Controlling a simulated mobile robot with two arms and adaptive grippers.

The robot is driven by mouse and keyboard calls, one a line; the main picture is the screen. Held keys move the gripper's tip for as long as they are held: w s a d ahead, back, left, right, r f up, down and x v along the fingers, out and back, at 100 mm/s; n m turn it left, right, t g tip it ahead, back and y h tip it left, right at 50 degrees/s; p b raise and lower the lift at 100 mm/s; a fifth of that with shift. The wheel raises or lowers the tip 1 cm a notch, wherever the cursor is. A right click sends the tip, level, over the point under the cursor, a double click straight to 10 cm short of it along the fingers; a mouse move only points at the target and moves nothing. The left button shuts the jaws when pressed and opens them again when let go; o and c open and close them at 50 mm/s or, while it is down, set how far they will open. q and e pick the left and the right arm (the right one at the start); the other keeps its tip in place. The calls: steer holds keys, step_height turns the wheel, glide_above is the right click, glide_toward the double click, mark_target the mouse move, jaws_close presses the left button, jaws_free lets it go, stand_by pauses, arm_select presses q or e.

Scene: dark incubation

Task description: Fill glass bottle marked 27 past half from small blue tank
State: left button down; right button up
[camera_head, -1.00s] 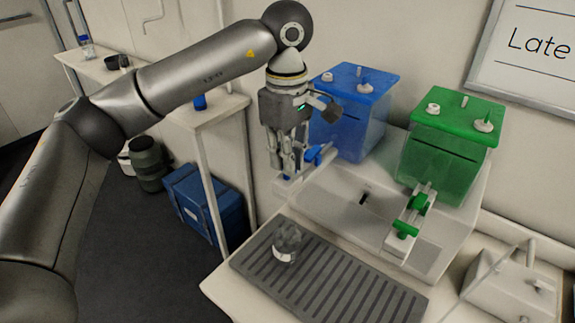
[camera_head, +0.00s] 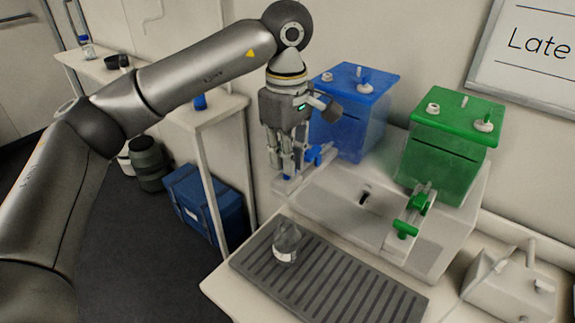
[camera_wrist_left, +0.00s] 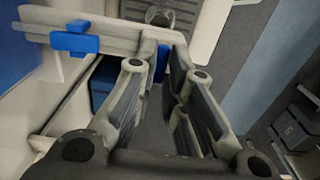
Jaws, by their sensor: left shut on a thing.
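The small blue tank (camera_head: 350,128) stands on the back ledge. Its blue tap (camera_head: 318,155) sticks out at the front, and the wrist view shows a blue tap part (camera_wrist_left: 76,42). My left gripper (camera_head: 284,172) is at the tap's outer end, shut on a blue piece of the tap (camera_wrist_left: 163,62) that shows between the fingers. A clear glass bottle (camera_head: 287,243) with a white label stands upright on the grey slatted tray, below and in front of the tap. Its number and liquid level cannot be read. Its round top shows in the wrist view (camera_wrist_left: 160,16). My right gripper is not in view.
A green tank (camera_head: 443,160) with a green tap (camera_head: 407,229) stands right of the blue one. The slatted tray (camera_head: 355,292) is clear right of the bottle. A pale device (camera_head: 510,288) sits at the right. A blue crate (camera_head: 205,205) stands on the floor.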

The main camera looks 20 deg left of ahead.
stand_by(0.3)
arm_select(q)
steer(key=shift+f+n, duration=0.1)
steer(key=shift+n, duration=1.1)
steer(key=n+b, duration=0.1)
steer(key=n, duration=0.3)
steer(key=shift+n, duration=0.4)
steer(key=n+b, duration=0.1)
steer(key=n, duration=0.5)
stand_by(5.1)
